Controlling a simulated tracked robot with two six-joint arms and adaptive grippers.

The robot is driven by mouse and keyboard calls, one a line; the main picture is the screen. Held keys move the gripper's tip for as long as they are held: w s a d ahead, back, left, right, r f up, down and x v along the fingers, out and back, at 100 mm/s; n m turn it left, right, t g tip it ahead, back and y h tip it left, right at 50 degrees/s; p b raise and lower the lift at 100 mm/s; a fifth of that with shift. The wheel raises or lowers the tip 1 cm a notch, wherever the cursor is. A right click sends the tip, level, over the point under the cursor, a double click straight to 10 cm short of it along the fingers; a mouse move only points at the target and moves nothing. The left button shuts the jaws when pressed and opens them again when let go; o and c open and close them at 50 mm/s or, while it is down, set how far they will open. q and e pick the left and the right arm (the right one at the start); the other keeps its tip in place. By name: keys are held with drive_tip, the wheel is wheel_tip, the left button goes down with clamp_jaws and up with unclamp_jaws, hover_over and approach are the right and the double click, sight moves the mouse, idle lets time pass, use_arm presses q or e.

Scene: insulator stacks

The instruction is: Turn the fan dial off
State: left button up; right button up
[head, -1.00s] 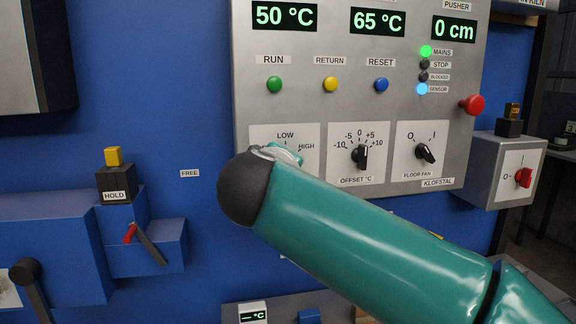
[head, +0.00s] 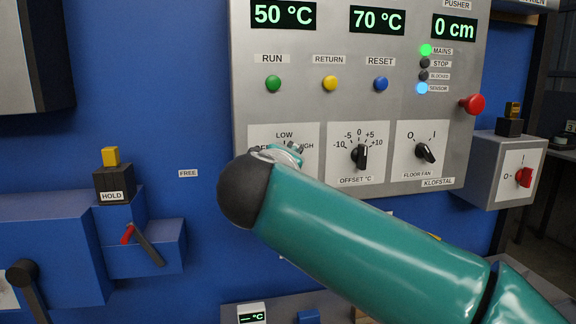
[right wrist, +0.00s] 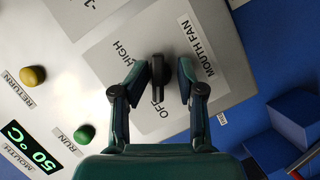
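The mouth fan dial (right wrist: 157,78) is a black bar knob on a light plate, seen in the right wrist view. Its plate (head: 309,133) shows in the head view, where my arm hides the knob. The knob's lower end in the wrist view lies by the OFF lettering (right wrist: 157,118); HIGH (right wrist: 122,52) is near the upper end. Which end is the pointer I cannot tell. My right gripper (right wrist: 160,75) has a finger on each side of the knob, with visible gaps, so it looks open. Its fingers are mostly hidden in the head view. My left gripper is out of view.
The offset dial (head: 360,155) and floor fan dial (head: 425,152) sit to the right on the same panel. Run (head: 273,83), return (head: 330,83) and reset (head: 380,84) buttons are above. A red mushroom button (head: 472,104) juts from the panel's right edge.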

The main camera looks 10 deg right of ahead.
drive_tip(key=shift+a, duration=0.1)
drive_tip(key=v, duration=1.2)
drive_tip(key=shift+f, duration=0.1)
